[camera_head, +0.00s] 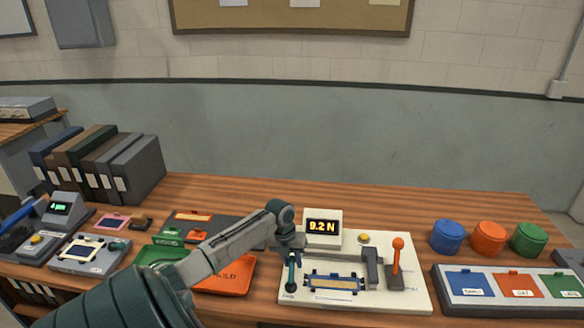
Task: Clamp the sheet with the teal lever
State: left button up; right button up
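The teal lever (291,275) stands roughly upright at the left end of a cream base plate (405,299). A tan sheet (335,284) lies flat in a blue-ended roller frame just right of the lever. My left gripper (290,251) points down at the top of the teal lever, overlapping it in the picture. Its fingers are too small and dark to tell whether they are closed on the lever. My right gripper is not in view.
An orange-knobbed lever (397,262), a grey post (373,268), a yellow button (364,239) and a display (323,227) are on the plate. Green (160,254) and orange (236,276) trays lie left. Coloured jars (488,238) and a three-panel box (470,302) stand right.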

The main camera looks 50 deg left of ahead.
pick_arm(q)
jog(key=o, duration=0.3)
jog(key=shift+w, duration=0.1)
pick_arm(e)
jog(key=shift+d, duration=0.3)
pick_arm(q)
jog(key=shift+r, duration=0.1)
jog(key=shift+s+a+r+b, duration=0.25)
jog(key=shift+r+b, duration=0.2)
jog(key=shift+r, duration=1.3)
jog(key=shift+s+a+r+b, duration=0.15)
jog(key=shift+a+r+b, duration=0.25)
jog(key=shift+r, duration=1.3)
jog(key=shift+s+a+r+b, duration=0.2)
jog(key=shift+r+b, duration=0.3)
jog(key=shift+r, duration=1.25)
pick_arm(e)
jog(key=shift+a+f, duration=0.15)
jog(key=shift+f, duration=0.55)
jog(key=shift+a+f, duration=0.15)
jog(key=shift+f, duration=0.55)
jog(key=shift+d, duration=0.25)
